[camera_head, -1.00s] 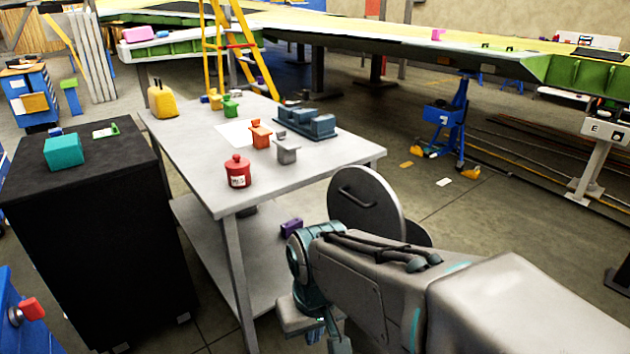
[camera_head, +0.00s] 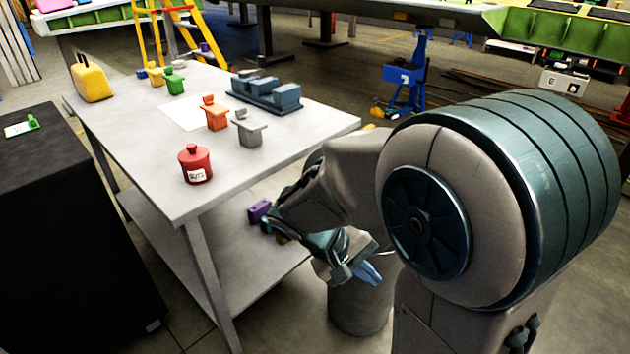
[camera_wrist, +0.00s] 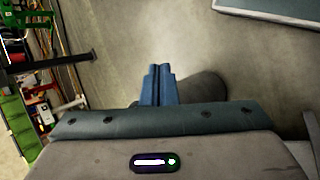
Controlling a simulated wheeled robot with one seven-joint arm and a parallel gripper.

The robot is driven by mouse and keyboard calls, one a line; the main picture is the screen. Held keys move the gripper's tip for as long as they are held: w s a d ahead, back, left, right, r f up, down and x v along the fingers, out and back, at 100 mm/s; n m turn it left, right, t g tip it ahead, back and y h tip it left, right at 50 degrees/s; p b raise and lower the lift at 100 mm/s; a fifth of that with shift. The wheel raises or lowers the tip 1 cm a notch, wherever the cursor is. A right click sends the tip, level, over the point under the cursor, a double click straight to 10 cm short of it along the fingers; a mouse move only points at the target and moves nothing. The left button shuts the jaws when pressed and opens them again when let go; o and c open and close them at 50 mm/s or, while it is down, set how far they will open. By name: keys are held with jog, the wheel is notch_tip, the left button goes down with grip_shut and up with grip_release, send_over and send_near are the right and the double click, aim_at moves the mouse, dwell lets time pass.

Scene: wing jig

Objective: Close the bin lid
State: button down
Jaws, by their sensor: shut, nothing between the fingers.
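The bin (camera_head: 360,302) is a grey cylinder on the floor beside the right end of the workbench in the head view. Its top is covered by my arm and gripper, and the lid cannot be made out. My gripper (camera_head: 368,275) is in front of the bin's upper part, with its blue fingers pointing down to the right. In the wrist view my gripper (camera_wrist: 158,70) is shut and holds nothing. A dark rounded shape behind the fingers there may be the bin. Whether the gripper touches the bin or lid cannot be told.
The workbench (camera_head: 150,150) stands left of the bin, with a red pot (camera_head: 195,165), blocks and a blue fixture (camera_head: 265,92) on top. A purple block (camera_head: 260,210) lies on its lower shelf. A black cabinet (camera_head: 60,230) stands at the left.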

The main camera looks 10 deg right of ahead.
jog(key=w+a+n+t+h+b, duration=0.2)
jog(key=w+a+n+t+h, duration=0.45)
jog(key=w+a+t, duration=0.75)
jog(key=w+d+r+m+g+h, duration=0.1)
jog(key=w+d+r, duration=0.1)
jog(key=w+d, duration=0.6)
jog(key=d+b, duration=0.1)
jog(key=d, duration=0.1)
jog(key=shift+w+d+r+h, duration=0.15)
jog(key=shift+d+r+h, duration=0.15)
jog(key=shift+r+h, duration=0.05)
jog(key=shift+m, duration=0.25)
